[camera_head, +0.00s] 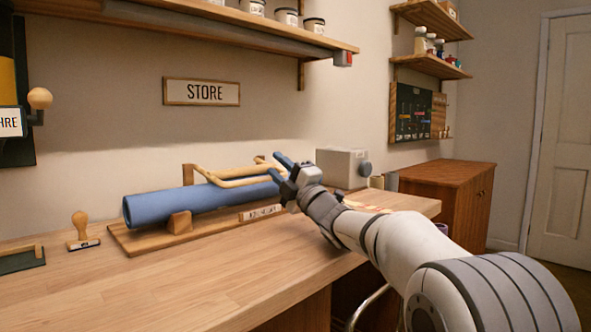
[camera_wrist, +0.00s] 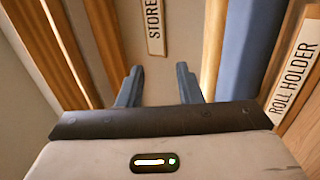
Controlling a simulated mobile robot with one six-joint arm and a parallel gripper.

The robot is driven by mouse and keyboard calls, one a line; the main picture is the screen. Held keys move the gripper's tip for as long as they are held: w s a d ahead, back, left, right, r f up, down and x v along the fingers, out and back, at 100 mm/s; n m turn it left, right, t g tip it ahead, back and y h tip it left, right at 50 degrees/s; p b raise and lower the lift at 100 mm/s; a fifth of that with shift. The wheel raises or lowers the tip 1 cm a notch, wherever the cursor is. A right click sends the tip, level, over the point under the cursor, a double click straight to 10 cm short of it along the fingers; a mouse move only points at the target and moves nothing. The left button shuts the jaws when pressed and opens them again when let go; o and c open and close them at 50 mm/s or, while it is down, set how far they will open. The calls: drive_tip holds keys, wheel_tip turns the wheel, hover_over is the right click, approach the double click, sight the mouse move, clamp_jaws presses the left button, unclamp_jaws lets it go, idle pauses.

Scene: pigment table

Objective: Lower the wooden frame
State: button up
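The light wooden frame (camera_head: 240,182) is a bent bar lying over the top of a blue roll (camera_head: 160,206). The roll rests in a wooden holder (camera_head: 150,240) on the bench. My gripper (camera_head: 280,168) is at the right end of the frame and roll, with its two blue fingers apart. In the wrist view my gripper (camera_wrist: 158,84) shows a gap with only wall and a sign between the fingertips. A pale wooden bar (camera_wrist: 213,45), likely part of the frame, is just right of the right finger, beside the blue roll (camera_wrist: 245,50). Contact cannot be told.
A stamp (camera_head: 80,232) and a dark pad (camera_head: 22,260) stand left of the holder. A grey box (camera_head: 342,167) with a knob is behind my gripper. A shelf (camera_head: 220,28) with jars overhangs the bench. The bench front (camera_head: 190,290) is clear.

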drive_tip(key=s+d, duration=0.4)
drive_tip(key=shift+d+p, duration=0.35)
drive_tip(key=shift+s, duration=0.1)
